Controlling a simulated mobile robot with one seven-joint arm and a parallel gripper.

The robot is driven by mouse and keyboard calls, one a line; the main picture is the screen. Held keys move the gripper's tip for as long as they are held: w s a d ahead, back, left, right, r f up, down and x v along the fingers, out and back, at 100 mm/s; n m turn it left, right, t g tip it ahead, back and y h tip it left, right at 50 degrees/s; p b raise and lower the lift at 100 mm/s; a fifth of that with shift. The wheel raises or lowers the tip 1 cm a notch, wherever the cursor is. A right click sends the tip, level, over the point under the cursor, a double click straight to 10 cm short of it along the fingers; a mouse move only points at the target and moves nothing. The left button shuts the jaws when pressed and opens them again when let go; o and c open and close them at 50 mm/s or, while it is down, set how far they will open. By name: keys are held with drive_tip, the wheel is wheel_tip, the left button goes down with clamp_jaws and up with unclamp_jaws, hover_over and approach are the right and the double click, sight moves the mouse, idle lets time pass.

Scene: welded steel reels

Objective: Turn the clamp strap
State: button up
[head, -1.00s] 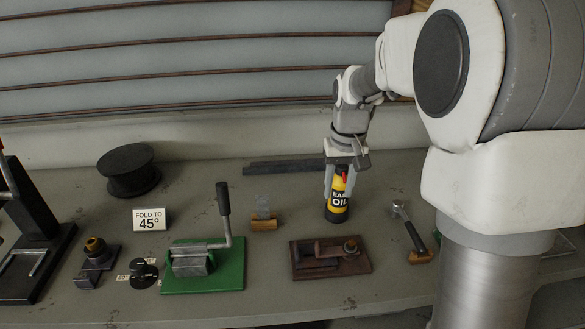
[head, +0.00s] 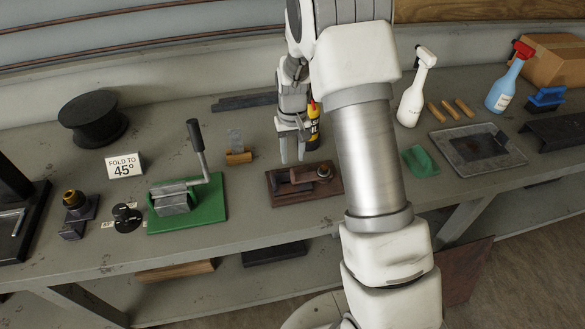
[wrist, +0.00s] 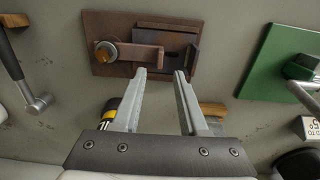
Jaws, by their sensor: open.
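The clamp strap (head: 297,179) is a rusty brown bar on a dark brown plate (head: 275,197). In the wrist view the strap (wrist: 140,52) runs from a round brass-coloured bolt (wrist: 106,51) at its left end towards a dark slotted piece (wrist: 190,45) on the same plate (wrist: 100,20). My gripper (head: 292,160) is open and empty, fingers pointing down at the back edge of the plate. In the wrist view its fingertips (wrist: 160,74) lie just below the strap's free end. I cannot tell their exact height above the bench.
A yellow and black oil bottle (head: 314,128) stands just behind my gripper. A green-based clamp with an upright lever (head: 196,140) is to the left, with a small wooden block (head: 238,158) between. My arm hides the bench right of the plate.

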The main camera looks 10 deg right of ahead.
sight(293, 172)
wheel_tip(293, 172, down, 6)
drive_tip(key=shift+f, duration=0.2)
clamp_jaws()
idle(1.5)
